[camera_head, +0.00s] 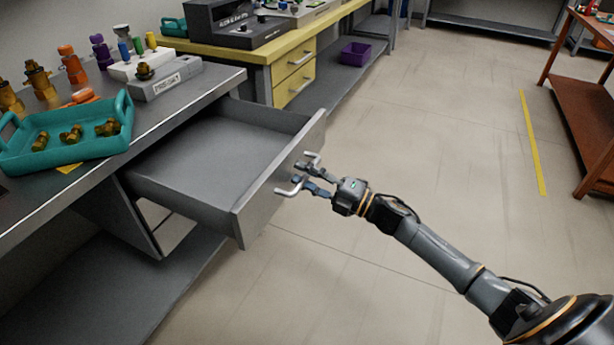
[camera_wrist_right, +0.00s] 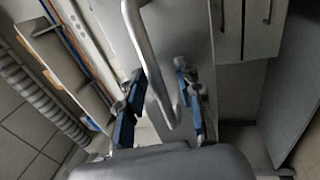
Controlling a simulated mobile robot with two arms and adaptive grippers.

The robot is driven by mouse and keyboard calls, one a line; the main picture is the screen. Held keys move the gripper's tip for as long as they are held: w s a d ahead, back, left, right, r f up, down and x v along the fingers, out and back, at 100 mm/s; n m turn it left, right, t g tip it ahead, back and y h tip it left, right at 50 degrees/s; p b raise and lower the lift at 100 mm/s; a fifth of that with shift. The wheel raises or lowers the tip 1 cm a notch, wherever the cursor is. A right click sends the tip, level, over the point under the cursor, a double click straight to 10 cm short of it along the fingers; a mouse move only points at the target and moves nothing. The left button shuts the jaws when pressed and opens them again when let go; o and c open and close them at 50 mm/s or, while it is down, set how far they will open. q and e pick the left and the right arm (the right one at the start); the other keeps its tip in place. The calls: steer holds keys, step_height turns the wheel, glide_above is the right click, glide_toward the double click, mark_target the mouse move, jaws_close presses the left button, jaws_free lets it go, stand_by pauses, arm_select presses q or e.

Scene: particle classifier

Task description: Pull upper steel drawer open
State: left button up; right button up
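The upper steel drawer (camera_head: 215,155) sticks far out of the grey steel workbench (camera_head: 160,125) in the head view, and its inside is empty. Its front panel (camera_head: 275,180) carries a bent metal handle (camera_head: 286,191). My right gripper (camera_head: 304,175) is at this handle, in front of the panel. In the right wrist view the handle (camera_wrist_right: 150,65) passes between the blue-padded fingers of my right gripper (camera_wrist_right: 158,108). The fingers are apart, with a visible gap to the handle, so the gripper is open around it. My left gripper is not in view.
A teal tray (camera_head: 30,160) with brass fittings lies on the workbench, with several coloured fittings behind it. A yellow cabinet (camera_head: 295,75) stands beyond the drawer, with a purple bin (camera_head: 356,53) on a low shelf. A brown table (camera_head: 585,110) stands at right. The floor between is clear.

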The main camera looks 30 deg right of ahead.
steer(key=v, duration=1.2)
